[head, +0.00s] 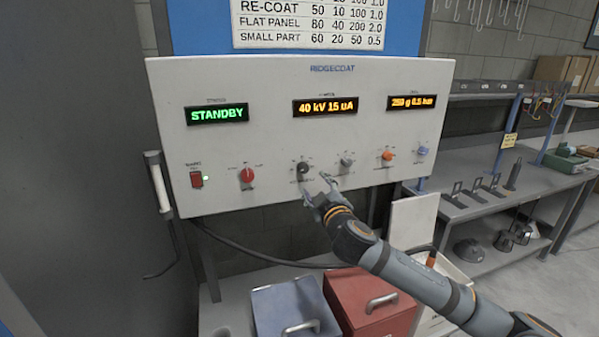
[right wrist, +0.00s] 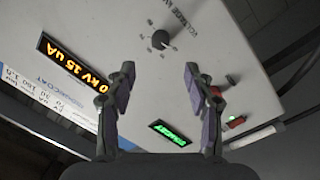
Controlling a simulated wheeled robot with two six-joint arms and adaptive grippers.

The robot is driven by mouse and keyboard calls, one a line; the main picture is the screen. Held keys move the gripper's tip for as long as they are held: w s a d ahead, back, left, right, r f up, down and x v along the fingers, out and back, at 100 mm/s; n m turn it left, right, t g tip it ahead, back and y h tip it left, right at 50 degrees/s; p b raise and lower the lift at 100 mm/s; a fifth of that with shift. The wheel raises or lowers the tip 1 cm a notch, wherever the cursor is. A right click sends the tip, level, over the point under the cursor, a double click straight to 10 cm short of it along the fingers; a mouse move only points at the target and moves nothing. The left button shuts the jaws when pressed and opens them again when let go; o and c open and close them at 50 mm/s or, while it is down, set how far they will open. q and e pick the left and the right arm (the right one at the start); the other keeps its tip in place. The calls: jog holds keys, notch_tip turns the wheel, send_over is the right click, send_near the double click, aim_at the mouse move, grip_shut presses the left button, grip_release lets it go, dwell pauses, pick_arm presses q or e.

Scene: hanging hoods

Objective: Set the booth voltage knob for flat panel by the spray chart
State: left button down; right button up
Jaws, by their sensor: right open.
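The spray chart (head: 305,22) above the panel has a flat panel row reading 80, 40, 200, 2.0. The display (head: 325,107) reads "40 kV 15 uA"; it also shows in the right wrist view (right wrist: 72,70). A dark knob (head: 303,168) sits below this display, apparently the voltage knob. In the right wrist view the knob (right wrist: 160,40) lies beyond the fingertips, centred between them. My right gripper (head: 316,191) is open and empty, just below and right of the knob in the head view, with no contact visible. My left gripper is out of view.
The control panel (head: 250,135) also carries a red switch (head: 196,180), a red knob (head: 247,175), a grey knob (head: 346,160), an orange knob (head: 387,156) and a blue knob (head: 422,151). Blue (head: 285,305) and red (head: 375,295) boxes stand below. A workbench (head: 480,200) is at right.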

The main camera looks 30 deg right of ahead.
aim_at(305, 170)
jog(key=p+x, duration=0.3)
jog(key=x, duration=0.6)
jog(key=shift+w, duration=0.2)
jog(key=shift+w+d+f+p, duration=0.15)
jog(key=shift+w+p, duration=0.15)
jog(key=shift+w, duration=0.15)
jog(key=shift+c, duration=0.3)
grip_shut()
